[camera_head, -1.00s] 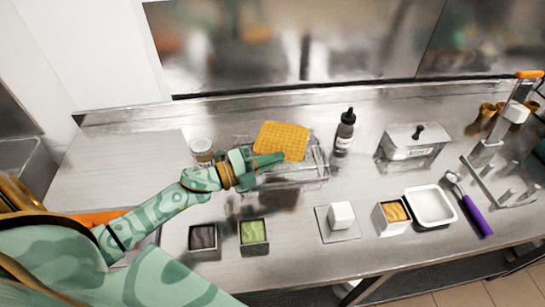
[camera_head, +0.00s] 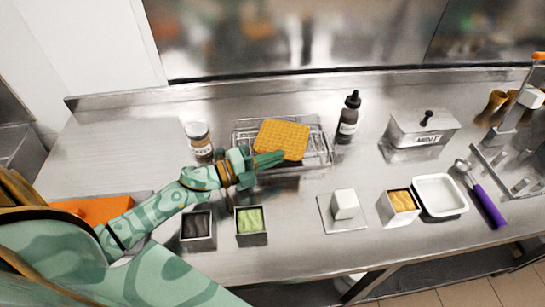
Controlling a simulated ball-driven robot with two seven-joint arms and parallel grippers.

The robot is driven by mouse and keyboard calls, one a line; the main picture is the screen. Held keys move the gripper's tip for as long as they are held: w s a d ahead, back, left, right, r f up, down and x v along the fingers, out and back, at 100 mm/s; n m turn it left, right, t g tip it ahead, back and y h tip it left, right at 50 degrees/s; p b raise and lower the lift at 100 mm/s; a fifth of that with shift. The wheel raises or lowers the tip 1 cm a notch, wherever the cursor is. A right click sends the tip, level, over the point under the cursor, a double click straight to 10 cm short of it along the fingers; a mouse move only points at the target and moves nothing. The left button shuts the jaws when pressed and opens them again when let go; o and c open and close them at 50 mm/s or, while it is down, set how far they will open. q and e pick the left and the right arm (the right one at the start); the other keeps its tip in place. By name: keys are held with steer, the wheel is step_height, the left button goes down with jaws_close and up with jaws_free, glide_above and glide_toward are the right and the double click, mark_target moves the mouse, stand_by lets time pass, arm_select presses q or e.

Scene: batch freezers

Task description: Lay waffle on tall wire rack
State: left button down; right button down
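The waffle (camera_head: 281,137) is golden, square and gridded. Its near edge meets the fingers of my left gripper (camera_head: 268,160), which looks shut on it. The waffle appears over the wire rack (camera_head: 324,147), covering much of its middle; I cannot tell whether it touches the wires. The rack is a silver wire frame on the steel counter, showing at the left, right and near sides of the waffle. My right gripper is not in view.
A jar (camera_head: 198,139) stands left of the rack, a dark bottle (camera_head: 348,118) right of it. Nearer stand a black-filled tub (camera_head: 198,229), a green-filled tub (camera_head: 250,223) and a white cube (camera_head: 344,204). A MINT container (camera_head: 419,133) is farther right.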

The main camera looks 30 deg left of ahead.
arm_select(q)
steer(key=shift+f+b, duration=0.35)
steer(key=shift+f, duration=0.15)
steer(key=c, duration=1.5)
jaws_free()
steer(key=shift+c, duration=0.2)
steer(key=v, duration=1.2)
